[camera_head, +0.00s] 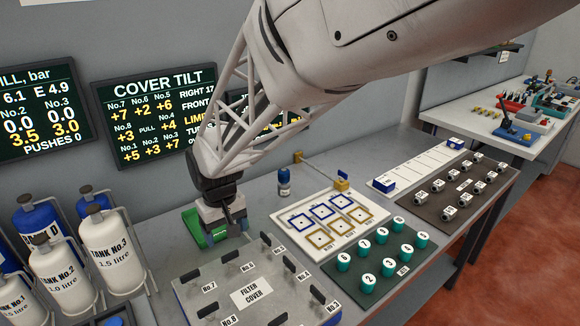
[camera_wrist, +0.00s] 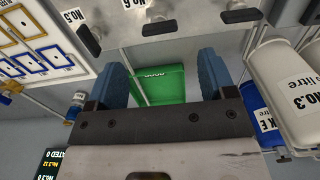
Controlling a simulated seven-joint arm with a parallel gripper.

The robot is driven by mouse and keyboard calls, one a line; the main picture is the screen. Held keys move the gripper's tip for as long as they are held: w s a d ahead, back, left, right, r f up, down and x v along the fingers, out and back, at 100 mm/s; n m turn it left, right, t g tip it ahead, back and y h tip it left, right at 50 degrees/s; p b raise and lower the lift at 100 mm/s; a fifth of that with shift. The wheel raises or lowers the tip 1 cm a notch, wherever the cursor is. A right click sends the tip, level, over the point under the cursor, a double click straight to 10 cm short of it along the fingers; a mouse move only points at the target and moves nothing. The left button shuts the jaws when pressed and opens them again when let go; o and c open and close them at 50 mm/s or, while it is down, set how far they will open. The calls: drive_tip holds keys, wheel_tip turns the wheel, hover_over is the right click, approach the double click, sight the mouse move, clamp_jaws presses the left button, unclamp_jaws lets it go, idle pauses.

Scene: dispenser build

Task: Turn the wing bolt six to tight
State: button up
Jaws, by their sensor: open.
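The grey filter cover (camera_head: 245,310) lies at the bottom middle of the head view, with dark wing bolts and number labels around its edge. Wing bolt six (camera_wrist: 157,27) is at the top of the wrist view, below the upside-down No.6 label (camera_wrist: 133,3). Its dark wing looks roughly parallel to the cover's edge. My gripper (camera_head: 224,226) is over the cover's far side; its blue fingers (camera_wrist: 162,76) are apart and empty, clear of the bolt. In the head view, my gripper is close to bolt six's part of the edge.
A green object (camera_head: 194,228) lies behind the gripper; it also shows between the fingers (camera_wrist: 160,85). Bolt five (camera_wrist: 88,41) and another bolt (camera_wrist: 240,16) flank bolt six. Tanks (camera_head: 106,245) stand left. A cover-tilt display (camera_head: 155,115) hangs behind, showing +2 under No.6.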

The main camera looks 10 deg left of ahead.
sight(230, 254)
drive_tip(key=shift+f, duration=0.15)
drive_tip(key=shift+f, duration=3.75)
drive_tip(key=c, duration=0.9)
